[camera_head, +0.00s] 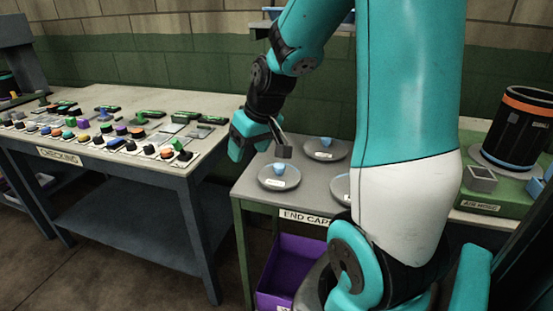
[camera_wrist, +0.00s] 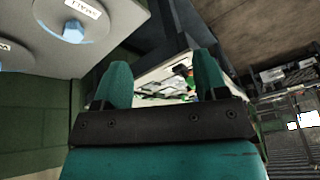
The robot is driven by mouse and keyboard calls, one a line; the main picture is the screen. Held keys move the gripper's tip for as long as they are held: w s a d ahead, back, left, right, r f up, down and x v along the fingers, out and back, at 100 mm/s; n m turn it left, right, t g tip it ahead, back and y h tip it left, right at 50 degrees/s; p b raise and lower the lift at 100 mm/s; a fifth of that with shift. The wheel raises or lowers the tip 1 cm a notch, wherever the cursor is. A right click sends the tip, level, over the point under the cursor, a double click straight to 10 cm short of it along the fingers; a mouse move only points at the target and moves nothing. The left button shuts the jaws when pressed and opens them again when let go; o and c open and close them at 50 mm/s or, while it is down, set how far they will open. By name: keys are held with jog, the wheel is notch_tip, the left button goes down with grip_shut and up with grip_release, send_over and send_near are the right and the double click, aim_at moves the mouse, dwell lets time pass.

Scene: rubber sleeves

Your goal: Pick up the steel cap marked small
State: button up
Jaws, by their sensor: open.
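A pale blue cap (camera_wrist: 73,31) stands on a round grey plate (camera_wrist: 97,22) whose tag reads SMALL, at the upper left of the wrist view. It seems to be the cap (camera_head: 279,169) on the front-left plate in the head view, where the tag is too small to read. My gripper (camera_head: 242,145) is beside the left edge of the END CAPS table, left of that plate and apart from it. In the wrist view its fingers (camera_wrist: 163,80) are spread, with nothing between them.
Another cap (camera_head: 325,142) sits on the back plate; a third plate (camera_head: 341,186) is partly behind my arm. A purple bin (camera_head: 292,268) is below. The checking table (camera_head: 110,128) at left holds several small parts. A black drum (camera_head: 515,128) stands at right.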

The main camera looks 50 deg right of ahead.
jog(key=s+d+m+h+p, duration=0.2)
jog(key=d+m+p, duration=0.1)
jog(key=d, duration=1.1)
send_near(279, 165)
jog(key=x, duration=0.4)
jog(key=shift+s+d+f, duration=0.2)
jog(key=shift+s+f, duration=0.1)
jog(key=shift+f, duration=0.1)
jog(key=shift+w+a+p+x, duration=0.15)
jog(key=shift+p+x, duration=0.1)
jog(key=shift+x, duration=1.2)
jog(key=shift+w+a+p+x, duration=0.1)
jog(key=shift+p+x, duration=0.15)
jog(key=shift+x, duration=1.15)
jog(key=shift+r, duration=0.1)
jog(key=c, duration=1.2)
jog(key=shift+r, duration=0.1)
